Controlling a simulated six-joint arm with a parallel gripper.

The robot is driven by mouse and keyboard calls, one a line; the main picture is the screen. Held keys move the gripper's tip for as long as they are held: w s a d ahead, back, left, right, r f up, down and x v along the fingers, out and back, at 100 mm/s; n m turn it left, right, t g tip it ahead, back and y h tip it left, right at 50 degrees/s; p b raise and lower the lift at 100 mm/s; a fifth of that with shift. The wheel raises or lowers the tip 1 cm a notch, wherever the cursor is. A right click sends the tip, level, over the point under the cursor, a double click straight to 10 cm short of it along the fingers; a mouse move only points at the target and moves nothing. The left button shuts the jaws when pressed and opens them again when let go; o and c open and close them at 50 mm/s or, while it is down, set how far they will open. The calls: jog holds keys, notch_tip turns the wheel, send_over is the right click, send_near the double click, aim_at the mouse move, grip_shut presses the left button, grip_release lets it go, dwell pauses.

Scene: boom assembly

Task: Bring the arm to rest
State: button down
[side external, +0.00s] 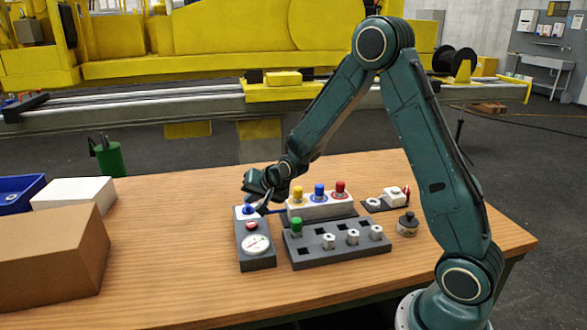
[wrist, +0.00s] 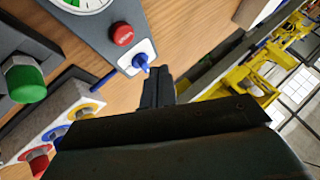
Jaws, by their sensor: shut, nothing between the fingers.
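My gripper (side external: 260,192) is low over the wooden table, just above the far end of a grey control box (side external: 256,247). In the wrist view its dark fingers (wrist: 158,84) are together, with nothing between them. The fingertips are close to a blue toggle (wrist: 140,62) on a white plate; I cannot tell whether they touch it. The toggle also shows in the side view (side external: 247,210). The box also carries a red button (side external: 251,225) and a round dial gauge (side external: 257,244).
A white block (side external: 320,209) holds yellow, blue and red capped pieces beside the gripper. A grey tray (side external: 338,251) holds a green-capped piece (side external: 296,226) and several metal nuts. A cardboard box (side external: 52,258), white box (side external: 73,193) and blue bin (side external: 20,194) stand left. The left-centre table is clear.

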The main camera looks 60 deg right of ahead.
jog(key=s+a+r+n+g, duration=0.1)
jog(key=s+a+r+n, duration=0.45)
jog(key=s+r, duration=0.7)
jog(key=s+a+r+n+g, duration=0.1)
jog(key=s+a+r+n, duration=0.1)
jog(key=s, duration=0.8)
jog(key=s+a+r+n+g+y, duration=0.1)
jog(key=s+a+r+n, duration=0.1)
jog(key=s, duration=0.8)
jog(key=shift+s+a+r+n, duration=0.3)
jog(key=shift+s+a+n, duration=0.05)
jog(key=shift+n, duration=0.3)
dwell(0.7)
